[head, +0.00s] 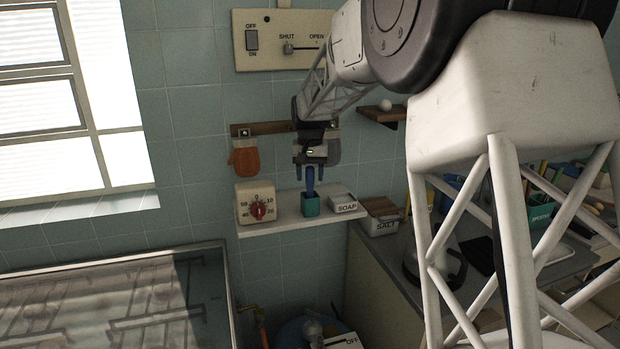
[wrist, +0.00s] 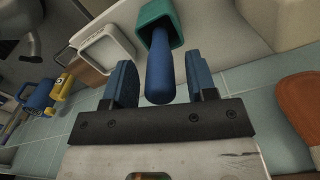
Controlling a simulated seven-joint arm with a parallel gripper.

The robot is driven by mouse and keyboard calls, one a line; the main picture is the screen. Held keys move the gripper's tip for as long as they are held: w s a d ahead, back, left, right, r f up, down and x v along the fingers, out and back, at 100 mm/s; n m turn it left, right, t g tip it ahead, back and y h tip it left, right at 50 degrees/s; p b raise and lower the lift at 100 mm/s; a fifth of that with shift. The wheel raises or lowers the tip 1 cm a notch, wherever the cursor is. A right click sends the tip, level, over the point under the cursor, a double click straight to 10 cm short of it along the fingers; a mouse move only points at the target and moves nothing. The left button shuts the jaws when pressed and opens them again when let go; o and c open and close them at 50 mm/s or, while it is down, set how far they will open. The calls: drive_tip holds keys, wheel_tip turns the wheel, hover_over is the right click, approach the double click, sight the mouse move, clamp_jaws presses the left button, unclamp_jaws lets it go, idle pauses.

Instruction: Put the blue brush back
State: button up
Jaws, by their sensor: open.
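The blue brush (head: 310,187) stands upright in a teal cup (head: 310,208) on the white wall shelf (head: 275,222); only its handle shows above the rim. In the wrist view the blue handle (wrist: 159,75) comes out of the mouth of the teal cup (wrist: 143,35). My gripper (head: 310,178) points down over the cup and is open. In the wrist view its two blue fingers (wrist: 162,70) stand on either side of the handle end, with a gap on each side. The brush's lower end is hidden in the cup.
An orange mitt (head: 245,158) hangs from a rail (head: 265,129) behind. A salt box (head: 382,225) is at the right. The shelf's front strip is bare.

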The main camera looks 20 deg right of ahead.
wheel_tip(320, 180, up, 11)
drive_tip(key=shift+f, duration=0.1)
idle(0.4)
idle(0.6)
drive_tip(key=shift+s, duration=0.1)
drive_tip(key=shift+s+a, duration=0.1)
drive_tip(key=shift+s, duration=0.15)
drive_tip(key=s+a+n+t, duration=0.1)
drive_tip(key=s+a, duration=0.2)
drive_tip(key=s, duration=0.8)
drive_tip(key=s+a+n, duration=0.1)
drive_tip(key=s+a, duration=0.1)
drive_tip(key=s, duration=1)
drive_tip(key=s+a+f, duration=0.1)
drive_tip(key=s+f, duration=0.3)
drive_tip(key=s, duration=0.4)
drive_tip(key=s+a+f+n+t, duration=0.1)
drive_tip(key=s+f, duration=0.3)
drive_tip(key=s, duration=0.4)
drive_tip(key=s+a+f, duration=0.1)
drive_tip(key=s+f, duration=0.3)
drive_tip(key=s, duration=0.4)
drive_tip(key=shift+s+f+t, duration=0.3)
drive_tip(key=shift+s, duration=0.05)
